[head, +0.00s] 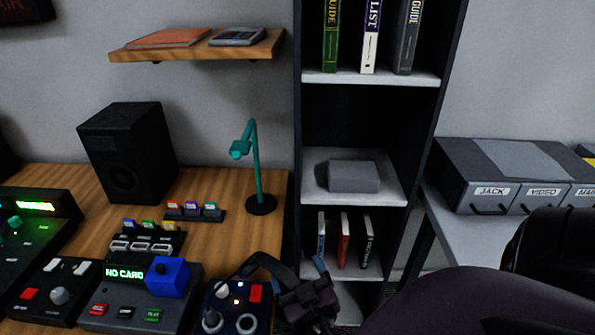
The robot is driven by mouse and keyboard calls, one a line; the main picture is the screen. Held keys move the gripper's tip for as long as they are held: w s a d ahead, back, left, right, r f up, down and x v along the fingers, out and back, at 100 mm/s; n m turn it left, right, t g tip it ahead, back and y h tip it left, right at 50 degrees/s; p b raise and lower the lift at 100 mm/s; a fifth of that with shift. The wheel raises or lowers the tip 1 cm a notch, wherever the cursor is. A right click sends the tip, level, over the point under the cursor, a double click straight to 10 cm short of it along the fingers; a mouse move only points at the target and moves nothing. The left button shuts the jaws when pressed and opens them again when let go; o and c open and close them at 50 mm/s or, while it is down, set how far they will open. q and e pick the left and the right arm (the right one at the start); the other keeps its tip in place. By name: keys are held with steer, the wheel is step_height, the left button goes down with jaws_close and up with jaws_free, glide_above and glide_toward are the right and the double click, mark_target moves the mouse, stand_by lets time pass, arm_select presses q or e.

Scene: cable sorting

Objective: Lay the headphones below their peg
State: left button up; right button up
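My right gripper (308,296) is at the bottom centre, over the right end of the desk by the shelf unit; its dark arm comes in from the lower right. A dark curved band (262,260) arches beside the gripper, above a small control box; I cannot tell whether it is part of the headphones or of the gripper. Whether the fingers are open or closed on something is unclear. I cannot make out the headphones or a peg for certain. My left gripper is not in view.
The wooden desk (232,190) holds a black speaker (128,155), a teal gooseneck stand (256,165), a control box (237,307) with knobs and a "NO CARD" box (130,300). A shelf unit (370,77) stands right of the desk. Labelled cases (490,175) sit on a grey table.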

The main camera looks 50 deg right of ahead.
steer(key=shift+r, duration=0.1)
steer(key=c, duration=1.4)
steer(key=shift+r, duration=0.1)
